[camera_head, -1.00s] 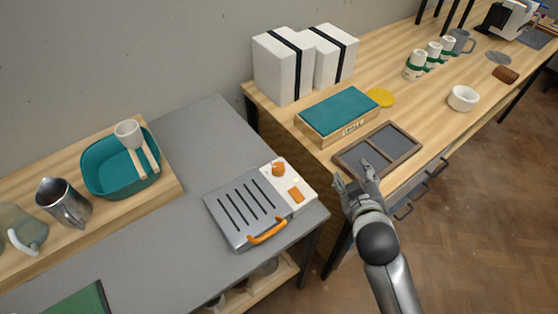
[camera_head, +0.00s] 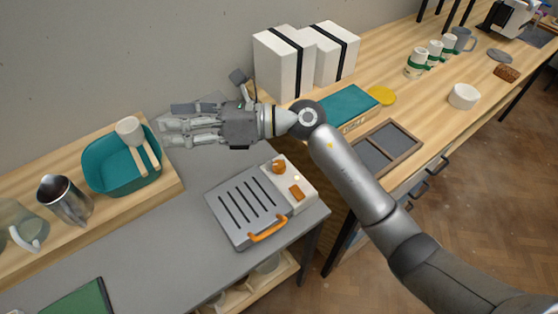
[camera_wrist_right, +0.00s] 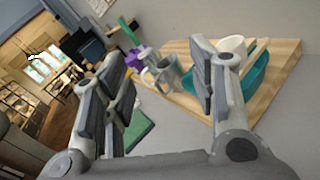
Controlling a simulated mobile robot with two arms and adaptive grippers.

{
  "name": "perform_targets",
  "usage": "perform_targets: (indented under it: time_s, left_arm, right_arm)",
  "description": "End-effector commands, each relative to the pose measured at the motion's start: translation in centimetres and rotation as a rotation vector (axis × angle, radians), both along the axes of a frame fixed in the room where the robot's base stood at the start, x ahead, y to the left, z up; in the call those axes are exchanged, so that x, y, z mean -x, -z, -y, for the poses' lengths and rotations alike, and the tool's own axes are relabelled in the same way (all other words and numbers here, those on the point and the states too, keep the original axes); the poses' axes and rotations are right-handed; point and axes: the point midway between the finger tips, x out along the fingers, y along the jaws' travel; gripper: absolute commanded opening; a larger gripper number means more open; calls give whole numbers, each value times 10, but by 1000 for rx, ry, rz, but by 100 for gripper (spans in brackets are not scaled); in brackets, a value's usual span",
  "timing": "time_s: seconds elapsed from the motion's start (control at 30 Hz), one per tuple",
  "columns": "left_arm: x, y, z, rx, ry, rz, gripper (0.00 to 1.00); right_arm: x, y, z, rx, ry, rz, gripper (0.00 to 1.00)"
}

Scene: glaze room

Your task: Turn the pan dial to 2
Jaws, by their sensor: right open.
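The pan (camera_head: 245,209) is a grey, flat, slotted appliance with an orange handle (camera_head: 268,230) on the grey table. The number the dial points at is too small to read. My right gripper (camera_head: 176,122) is open and empty above the grey table, up and left of the dial, with its fingers pointing left. It also shows in the right wrist view (camera_wrist_right: 160,75), where the pan and dial are not visible. My left gripper is not in view.
White boxes (camera_head: 275,68) and a teal-topped box (camera_head: 355,102) are on the wooden table. The grey table around the pan is mostly clear.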

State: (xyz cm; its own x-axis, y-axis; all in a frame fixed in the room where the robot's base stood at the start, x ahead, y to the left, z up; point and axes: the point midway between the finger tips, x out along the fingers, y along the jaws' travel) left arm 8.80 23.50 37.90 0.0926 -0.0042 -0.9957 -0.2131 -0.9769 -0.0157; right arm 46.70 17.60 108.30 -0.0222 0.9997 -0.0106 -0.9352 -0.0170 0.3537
Motion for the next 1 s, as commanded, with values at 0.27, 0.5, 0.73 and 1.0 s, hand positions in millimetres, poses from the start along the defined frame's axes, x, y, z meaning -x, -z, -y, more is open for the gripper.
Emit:
perform_targets:
  time_s: [0.27, 0.5, 0.73, 1.0]
  left_arm:
    - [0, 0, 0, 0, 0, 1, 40]
    - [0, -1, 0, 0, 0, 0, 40]
    - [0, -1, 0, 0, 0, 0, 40]
    - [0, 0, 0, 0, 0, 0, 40]
  right_arm:
    - [-12, 90, 31, 668, -259, 364, 53]
    - [-55, 115, 120, 1227, -402, 490, 53]
    - [-73, 105, 171, 1485, -450, 483, 53]
    - [-73, 126, 174, 1504, -457, 478, 53]
